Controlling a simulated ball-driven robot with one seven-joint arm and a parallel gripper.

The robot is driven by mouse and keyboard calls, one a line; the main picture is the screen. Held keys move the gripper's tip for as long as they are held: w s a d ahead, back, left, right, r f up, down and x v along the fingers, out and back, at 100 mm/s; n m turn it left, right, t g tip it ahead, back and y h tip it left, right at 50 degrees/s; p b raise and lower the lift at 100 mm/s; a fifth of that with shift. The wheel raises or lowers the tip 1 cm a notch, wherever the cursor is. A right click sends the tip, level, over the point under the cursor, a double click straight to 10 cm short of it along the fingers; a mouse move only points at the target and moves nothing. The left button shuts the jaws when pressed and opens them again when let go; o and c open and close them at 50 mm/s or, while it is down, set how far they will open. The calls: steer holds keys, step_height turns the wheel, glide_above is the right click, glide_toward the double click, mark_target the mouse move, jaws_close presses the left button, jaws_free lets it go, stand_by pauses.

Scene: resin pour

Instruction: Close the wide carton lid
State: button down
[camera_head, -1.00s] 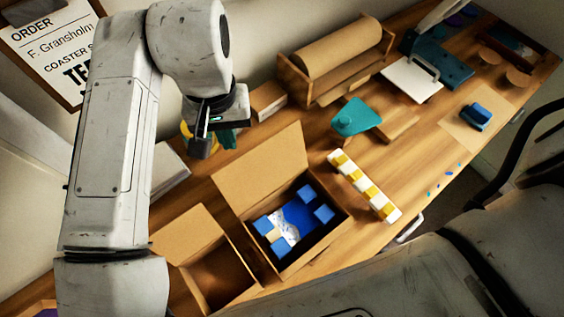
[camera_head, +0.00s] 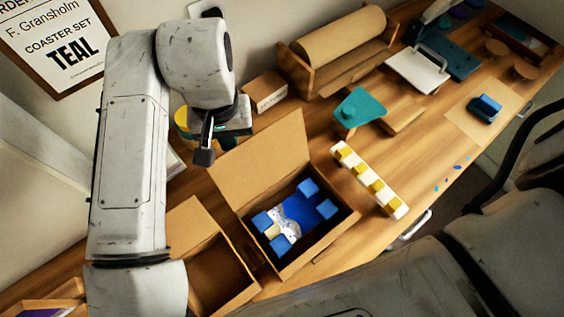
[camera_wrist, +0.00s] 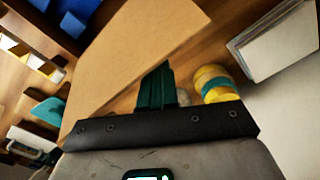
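The wide carton (camera_head: 290,268) is an open cardboard box on the bench, holding several blue blocks and a blue and white piece. Its lid (camera_head: 262,158) stands up from the far edge, leaning back. In the wrist view the lid (camera_wrist: 140,48) is a large tan panel just past my fingers, with the blocks beyond it at top left. My gripper (camera_wrist: 157,72) has its teal fingers close together, with no gap and nothing visible between them. In the head view it hangs behind the lid, on the wall side; contact with the lid cannot be told.
A smaller open carton (camera_head: 228,282) stands left of the wide one. Yellow and teal rolls (camera_wrist: 215,82) and a white stack (camera_wrist: 275,42) lie near my gripper. A small brown box (camera_head: 265,91) and a paper roll stand (camera_head: 340,45) are behind; a white and yellow strip (camera_head: 370,180) is to the right.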

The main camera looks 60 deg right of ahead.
steer(key=shift+s+f, duration=0.1)
stand_by(0.3)
steer(key=s+a, duration=0.2)
steer(key=s, duration=0.6)
steer(key=shift+a+b, duration=0.3)
steer(key=shift+a, duration=0.05)
stand_by(0.4)
step_height(320, 180, up, 9)
steer(key=p, duration=0.7)
steer(key=shift+p, duration=0.35)
stand_by(0.8)
